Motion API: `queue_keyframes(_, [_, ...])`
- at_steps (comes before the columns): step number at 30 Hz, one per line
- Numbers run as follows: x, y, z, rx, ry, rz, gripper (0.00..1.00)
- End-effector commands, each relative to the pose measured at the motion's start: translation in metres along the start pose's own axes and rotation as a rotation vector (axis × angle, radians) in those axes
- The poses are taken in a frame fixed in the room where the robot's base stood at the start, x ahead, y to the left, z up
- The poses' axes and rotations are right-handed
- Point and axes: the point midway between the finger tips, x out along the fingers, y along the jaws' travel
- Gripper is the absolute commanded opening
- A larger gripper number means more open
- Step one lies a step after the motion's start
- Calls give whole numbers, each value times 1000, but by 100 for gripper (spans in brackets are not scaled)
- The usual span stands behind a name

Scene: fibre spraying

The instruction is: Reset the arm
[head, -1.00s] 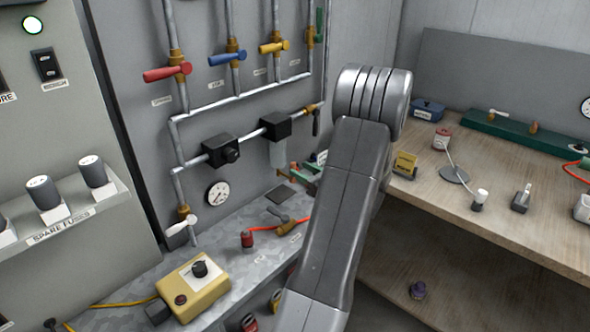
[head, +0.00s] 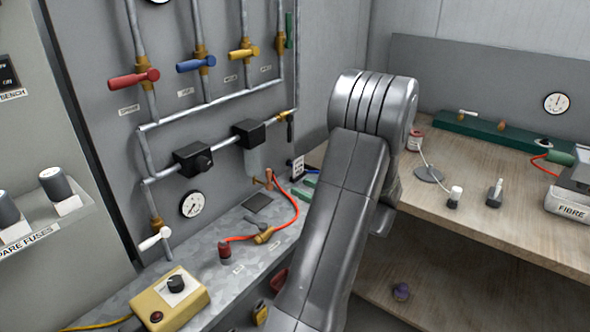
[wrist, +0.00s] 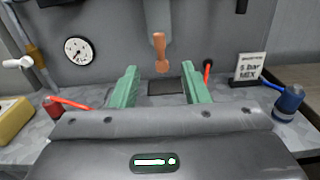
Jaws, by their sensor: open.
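My gripper (wrist: 158,90) shows in the wrist view as two green fingers set well apart, open with nothing between them. It points toward the grey back panel, above a dark square pad (wrist: 167,87) on the metal bench. A copper-coloured fitting (wrist: 160,52) hangs below a clear cylinder just beyond the fingers. In the head view my arm rises through the middle and hides most of the gripper; a bit of green shows left of the arm.
A red hose (head: 292,212) lies on the metal bench (head: 215,290). A yellow control box (head: 172,303) and a gauge (head: 192,204) are at left. Red, blue and yellow valve handles line the panel. The wooden bench (head: 480,190) at right holds several small items. The wrist view shows a small sign (wrist: 250,67) and a blue fitting (wrist: 289,100).

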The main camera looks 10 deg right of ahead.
Motion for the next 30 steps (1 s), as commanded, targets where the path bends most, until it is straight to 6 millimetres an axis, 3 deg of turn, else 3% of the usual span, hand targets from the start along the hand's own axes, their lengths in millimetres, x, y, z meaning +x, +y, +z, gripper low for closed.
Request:
queue_keyframes(5, [20,1,1,0,1,4,42])
queue_keyframes(21, [120,1,2,0,0,4,42])
queue_keyframes(30, [136,1,0,-14,0,0,42])
